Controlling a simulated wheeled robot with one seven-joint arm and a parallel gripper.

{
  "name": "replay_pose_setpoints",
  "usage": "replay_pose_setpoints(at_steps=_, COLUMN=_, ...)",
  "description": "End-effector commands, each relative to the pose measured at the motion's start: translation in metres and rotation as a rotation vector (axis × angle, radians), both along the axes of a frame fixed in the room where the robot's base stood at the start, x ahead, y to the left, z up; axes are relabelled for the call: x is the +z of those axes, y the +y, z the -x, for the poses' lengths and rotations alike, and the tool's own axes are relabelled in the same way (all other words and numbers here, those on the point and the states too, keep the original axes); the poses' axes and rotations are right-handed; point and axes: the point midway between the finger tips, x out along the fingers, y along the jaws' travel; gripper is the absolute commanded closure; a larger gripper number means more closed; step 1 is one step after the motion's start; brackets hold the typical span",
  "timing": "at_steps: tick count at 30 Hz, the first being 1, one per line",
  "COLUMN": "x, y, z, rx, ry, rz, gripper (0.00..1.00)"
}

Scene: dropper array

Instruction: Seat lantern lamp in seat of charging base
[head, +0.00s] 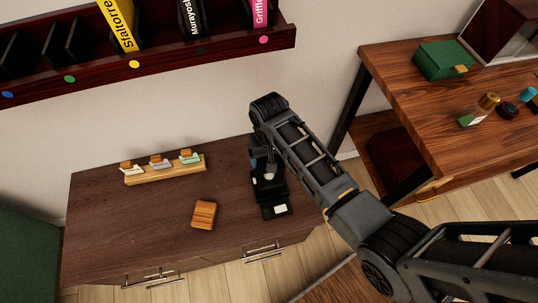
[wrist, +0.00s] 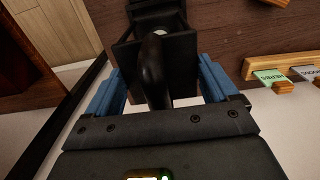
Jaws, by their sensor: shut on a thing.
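The black charging base (head: 277,212) stands near the right end of the dark wooden cabinet top, with a pale label on its front part. Its black body also shows at the top of the wrist view (wrist: 183,47). My gripper (head: 262,163) is over the back part of the base. In the wrist view its blue fingers (wrist: 160,85) are on either side of the dark, rounded lantern lamp (wrist: 153,72), shut on it. The lamp is at the base, but my gripper and the dark-on-dark parts hide whether it rests in the seat.
A wooden block (head: 204,215) lies left of the base. A wooden holder (head: 165,169) with several labelled cards stands behind it. A bookshelf (head: 150,55) hangs above. A desk (head: 420,110) at right carries a green box (head: 443,60) and bottles. The cabinet's front left is clear.

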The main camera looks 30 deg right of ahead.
Motion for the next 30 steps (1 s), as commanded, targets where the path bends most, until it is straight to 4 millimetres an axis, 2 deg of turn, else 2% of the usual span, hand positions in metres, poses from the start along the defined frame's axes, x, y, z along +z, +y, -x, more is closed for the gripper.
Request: replay_pose_setpoints(at_steps=30, x=-0.020, y=0.000, z=-0.001, rx=0.000, ry=-0.002, rz=0.000, gripper=0.98)
